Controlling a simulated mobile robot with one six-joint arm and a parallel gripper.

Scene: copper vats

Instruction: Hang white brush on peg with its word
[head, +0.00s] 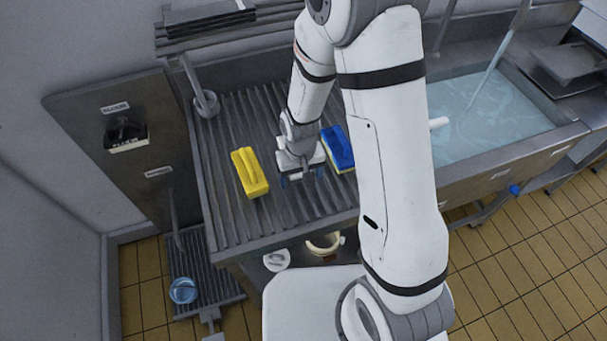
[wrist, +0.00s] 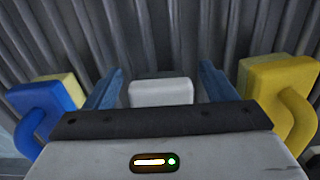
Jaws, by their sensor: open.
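The white brush (wrist: 160,92) lies on the ribbed drainboard and shows as a white block in the wrist view. My gripper (wrist: 160,84) is open, with one blue finger on each side of the white block; I cannot tell whether they touch it. In the head view my gripper (head: 302,177) points down over the drainboard and largely hides the white brush. A grey panel (head: 85,105) at the left carries small labels, too small to read. A black item (head: 126,135) hangs under the upper label. Any free peg is hard to make out.
A yellow brush (head: 250,172) and a blue brush (head: 337,148) lie on the drainboard (head: 232,120), on either side of my gripper. A water-filled sink (head: 490,110) is at the right.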

